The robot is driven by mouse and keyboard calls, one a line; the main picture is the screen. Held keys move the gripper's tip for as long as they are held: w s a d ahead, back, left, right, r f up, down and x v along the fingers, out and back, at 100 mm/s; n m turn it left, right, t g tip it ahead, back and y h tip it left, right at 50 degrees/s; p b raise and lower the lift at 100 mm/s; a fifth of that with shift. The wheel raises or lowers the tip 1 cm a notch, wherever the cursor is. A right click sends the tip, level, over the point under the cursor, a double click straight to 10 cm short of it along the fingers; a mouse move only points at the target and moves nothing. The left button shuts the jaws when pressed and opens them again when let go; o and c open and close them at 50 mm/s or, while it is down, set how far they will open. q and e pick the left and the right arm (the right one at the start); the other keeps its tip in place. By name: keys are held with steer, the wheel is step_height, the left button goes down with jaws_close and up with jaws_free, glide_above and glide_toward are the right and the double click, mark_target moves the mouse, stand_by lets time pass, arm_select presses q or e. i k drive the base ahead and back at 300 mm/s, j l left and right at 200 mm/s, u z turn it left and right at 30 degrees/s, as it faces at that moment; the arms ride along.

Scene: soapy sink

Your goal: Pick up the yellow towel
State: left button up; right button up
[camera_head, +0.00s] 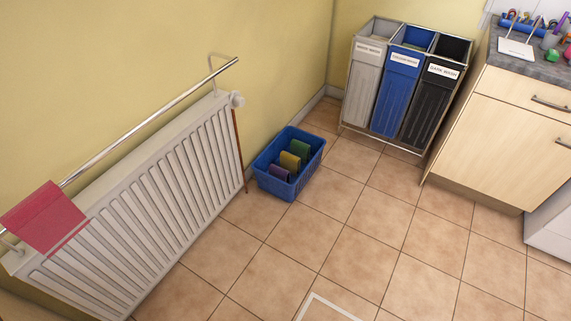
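A blue basket (275,185) stands on the tiled floor by the wall, just right of the radiator. Inside it are folded cloths: a yellow towel (290,162) in the middle, a green one (300,149) behind it and a purple one (279,173) in front. The yellow towel's lower part is hidden in the basket. Neither of my grippers is in view.
A white radiator (150,205) with a metal rail (150,120) above it runs along the left wall; a red towel (45,217) hangs there. The middle floor is clear, with a white line marking (325,306).

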mark_target(288, 162)
steer(key=i+l+u, duration=0.15)
steer(key=u, duration=0.3)
steer(key=i+l+u, duration=0.25)
steer(key=u, duration=0.15)
steer(key=i+l+u, duration=0.1)
steer(key=l, duration=0.25)
steer(key=i+l+u, duration=0.1)
steer(key=i+l, duration=0.3)
steer(key=l, duration=0.3)
steer(key=i+l+u, duration=0.15)
steer(key=l, duration=0.2)
steer(key=i+l+u, duration=0.1)
steer(key=l, duration=0.25)
steer(key=i+l+u, duration=0.1)
steer(key=l, duration=0.3)
steer(key=i, duration=0.05)
